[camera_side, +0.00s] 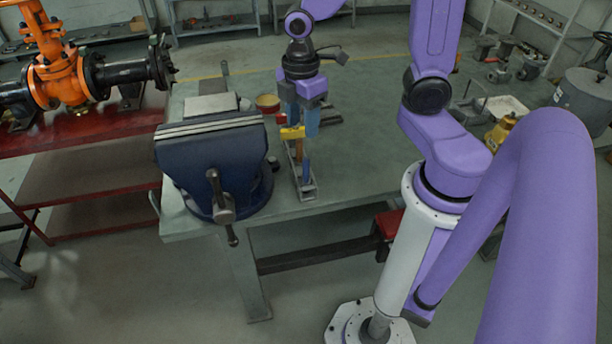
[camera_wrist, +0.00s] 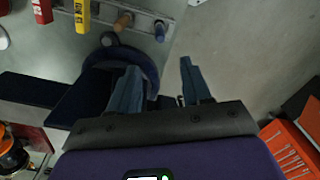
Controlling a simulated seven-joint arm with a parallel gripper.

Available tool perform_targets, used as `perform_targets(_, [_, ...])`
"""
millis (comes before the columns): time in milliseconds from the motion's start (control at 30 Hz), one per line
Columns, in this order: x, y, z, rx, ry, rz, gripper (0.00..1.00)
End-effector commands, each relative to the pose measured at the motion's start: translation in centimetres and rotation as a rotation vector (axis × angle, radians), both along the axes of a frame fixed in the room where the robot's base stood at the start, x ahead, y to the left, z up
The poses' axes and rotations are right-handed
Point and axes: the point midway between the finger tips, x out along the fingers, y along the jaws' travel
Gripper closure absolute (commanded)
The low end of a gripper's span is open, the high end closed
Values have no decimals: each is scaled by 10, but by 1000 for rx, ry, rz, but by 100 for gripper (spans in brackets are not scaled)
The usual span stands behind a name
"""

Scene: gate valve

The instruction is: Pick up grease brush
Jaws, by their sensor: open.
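A narrow grey tool rack (camera_side: 305,192) stands on the bench right of the vise. It holds a tool with a wooden handle (camera_side: 299,150), possibly the grease brush, and a blue-handled tool (camera_side: 306,168). In the wrist view the rack (camera_wrist: 103,12) lies at the top, with the wooden handle (camera_wrist: 123,22) left of the blue handle (camera_wrist: 160,31). I cannot tell for sure which is the brush; no bristles show. My gripper (camera_side: 303,126) points down over the rack area, open. In the wrist view my gripper (camera_wrist: 159,72) has nothing between its fingers.
A dark blue vise (camera_side: 212,160) stands close left of the rack. A yellow item (camera_side: 292,132) shows near my fingers; yellow (camera_wrist: 82,14) and red (camera_wrist: 42,10) items lie by the rack in the wrist view. A round tin (camera_side: 267,102) sits behind. The bench right of the rack is clear.

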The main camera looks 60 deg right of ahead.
Motion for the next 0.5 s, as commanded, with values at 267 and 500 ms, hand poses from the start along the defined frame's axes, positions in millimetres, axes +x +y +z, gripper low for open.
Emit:
perform_targets(267, [-2, 0, -42, -3, 5, -1, 51])
perform_targets(500, [-2, 0, -67, -1, 3, -1, 51])
